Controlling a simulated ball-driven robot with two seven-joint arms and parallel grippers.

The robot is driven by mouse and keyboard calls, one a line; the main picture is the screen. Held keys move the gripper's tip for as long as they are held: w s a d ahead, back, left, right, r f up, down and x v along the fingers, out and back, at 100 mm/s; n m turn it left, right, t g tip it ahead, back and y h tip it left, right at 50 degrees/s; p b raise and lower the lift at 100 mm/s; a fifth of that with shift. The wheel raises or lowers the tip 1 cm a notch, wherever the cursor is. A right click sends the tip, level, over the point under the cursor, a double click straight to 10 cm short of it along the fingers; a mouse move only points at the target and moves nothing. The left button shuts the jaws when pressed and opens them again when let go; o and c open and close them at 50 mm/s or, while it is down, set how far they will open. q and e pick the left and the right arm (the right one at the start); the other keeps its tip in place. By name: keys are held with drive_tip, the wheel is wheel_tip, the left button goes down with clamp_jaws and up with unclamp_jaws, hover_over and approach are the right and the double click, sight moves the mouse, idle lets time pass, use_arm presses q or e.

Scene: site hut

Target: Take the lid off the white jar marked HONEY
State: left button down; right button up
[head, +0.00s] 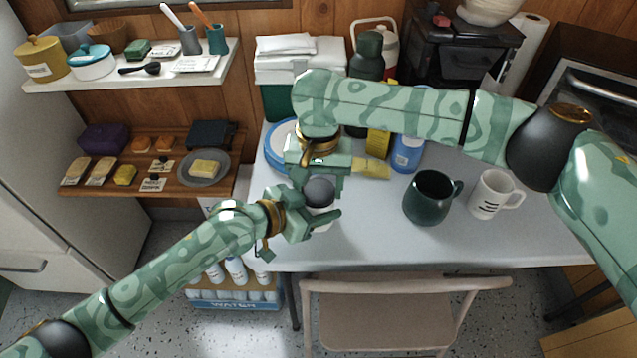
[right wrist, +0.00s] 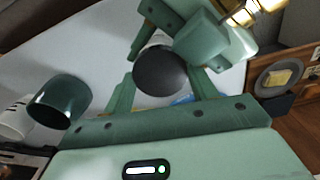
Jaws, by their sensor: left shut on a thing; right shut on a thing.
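A white jar (head: 322,214) with a dark grey lid (head: 319,191) is near the front left of the table; no marking on it is readable from here. My left gripper (head: 316,212) comes in from the left and is shut on the jar's white body. My right gripper (head: 320,187) reaches down from above and is shut on the dark lid. In the right wrist view the lid (right wrist: 161,72) sits between the right fingers (right wrist: 160,88), with my left gripper (right wrist: 165,38) just beyond. My grippers hide much of the jar, and I cannot tell whether the lid touches it.
A dark green mug (head: 428,203) and a white mug (head: 488,196) stand right of the jar. A yellow box (head: 377,144) and a blue bottle (head: 407,154) stand behind, under my right arm. The table's front (head: 400,250) is clear, with a chair (head: 385,312) before it.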

drive_tip(key=o, duration=1.1)
drive_tip(key=shift+a, duration=0.1)
wheel_tip(320, 180, up, 5)
drive_tip(key=shift+f, duration=0.2)
drive_tip(key=shift+c, duration=0.4)
wheel_tip(320, 180, up, 3)
drive_tip(key=m, duration=0.2)
drive_tip(key=shift+m, duration=0.4)
drive_tip(key=shift+s+m, duration=0.1)
drive_tip(key=shift+m, duration=0.2)
wheel_tip(320, 180, down, 8)
drive_tip(key=shift+r, duration=0.2)
